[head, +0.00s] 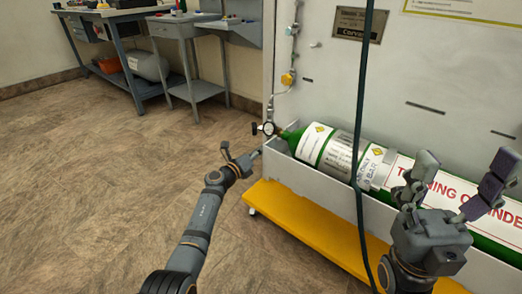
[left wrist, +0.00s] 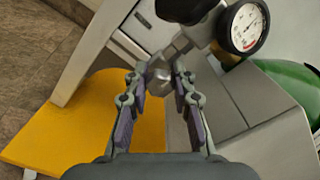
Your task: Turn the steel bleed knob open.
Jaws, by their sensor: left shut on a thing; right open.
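The green training cylinder (head: 318,146) lies in a grey cradle, with its valve and round gauge (head: 268,128) at the left end. In the left wrist view the white-faced gauge (left wrist: 247,27) is close, at upper right. A small steel knob (left wrist: 158,76) sits below the dark valve body, between the fingertips of my left gripper (left wrist: 160,82), which is shut on it. In the head view my left gripper (head: 246,160) is just below the valve; the knob cannot be made out there. My right gripper (head: 458,182) is open and empty in front of the cylinder.
The grey cradle (head: 310,184) stands on a yellow base (head: 300,222). A dark hose (head: 358,160) hangs in front of the cylinder. A white panel (head: 440,80) rises behind. A workbench (head: 115,15) and grey cart (head: 185,30) stand at the back left. The floor at left is clear.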

